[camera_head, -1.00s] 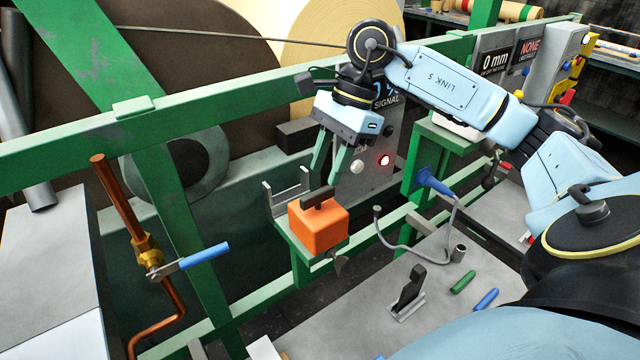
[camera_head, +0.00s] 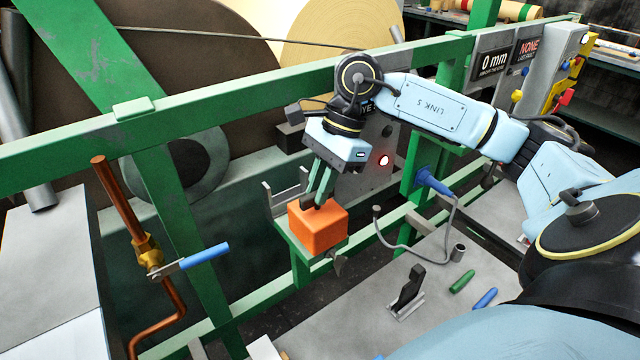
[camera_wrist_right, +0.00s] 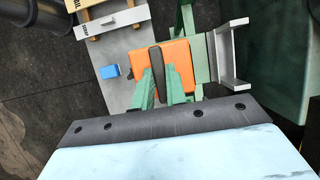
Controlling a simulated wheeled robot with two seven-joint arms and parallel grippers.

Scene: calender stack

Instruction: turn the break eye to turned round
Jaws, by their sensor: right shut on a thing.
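The break eye is taken to be the orange block (camera_head: 322,228) with a dark bar on top, on a small green bracket at the machine's frame. My right gripper (camera_head: 314,200) comes down from above and is shut on the dark bar, which its fingers mostly hide in the head view. In the right wrist view the orange block (camera_wrist_right: 179,56) and the dark bar (camera_wrist_right: 156,66) show, with the green fingers of my right gripper (camera_wrist_right: 160,92) on either side of the bar. My left gripper is not in view.
A grey U-shaped bracket (camera_head: 270,200) stands just behind the block. A copper pipe with a blue-handled valve (camera_head: 205,256) is at the left. A panel with a lit red lamp (camera_head: 384,160) is behind the wrist. A grey bench (camera_head: 360,335) holds a black clip and green and blue sticks.

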